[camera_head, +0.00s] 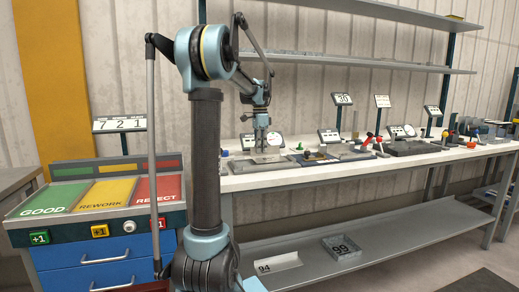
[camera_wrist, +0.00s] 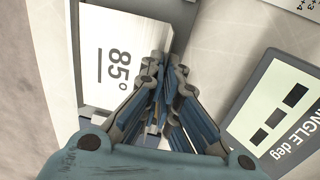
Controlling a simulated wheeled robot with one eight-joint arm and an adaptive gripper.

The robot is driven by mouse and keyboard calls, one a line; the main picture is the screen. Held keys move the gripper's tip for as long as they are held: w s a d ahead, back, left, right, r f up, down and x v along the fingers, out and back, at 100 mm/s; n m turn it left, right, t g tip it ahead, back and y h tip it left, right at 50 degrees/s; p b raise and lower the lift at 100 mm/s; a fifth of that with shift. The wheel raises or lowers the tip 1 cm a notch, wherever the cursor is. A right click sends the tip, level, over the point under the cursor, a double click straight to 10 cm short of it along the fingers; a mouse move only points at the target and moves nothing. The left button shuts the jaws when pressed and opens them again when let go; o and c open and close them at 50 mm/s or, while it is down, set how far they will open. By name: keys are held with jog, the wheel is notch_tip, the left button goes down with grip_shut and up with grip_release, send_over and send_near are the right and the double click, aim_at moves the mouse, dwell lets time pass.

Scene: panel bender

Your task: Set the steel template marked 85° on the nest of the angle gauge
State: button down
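The steel template (camera_wrist: 106,45) is a pale plate marked 85°, lying flat to the left of my fingertips in the wrist view. It lies over a grey base with a dark edge. My gripper (camera_wrist: 166,70) has its fingers drawn close together at the template's right edge and looks shut on it; the exact contact is hidden between the fingers. In the head view my gripper (camera_head: 262,138) points down over the angle gauge station at the near left end of the bench. The gauge's display (camera_wrist: 285,112), labelled ANGLE deg, shows only dark bars. The nest itself is not clearly visible.
The long bench (camera_head: 330,176) holds several other stations to the right, with small signs behind them. A sorting cabinet with GOOD (camera_head: 46,201), REWORK and REJECT panels stands at the left.

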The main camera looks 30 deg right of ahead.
jog(key=shift+f, duration=0.75)
dwell(0.4)
jog(key=c, duration=1.7)
grip_release()
jog(key=shift+r, duration=0.1)
jog(key=r, duration=0.4)
jog(key=w+r, duration=0.1)
jog(key=r, duration=0.6)
jog(key=shift+w+d+r, duration=0.1)
jog(key=shift+w+r, duration=0.05)
jog(key=shift+r, duration=0.2)
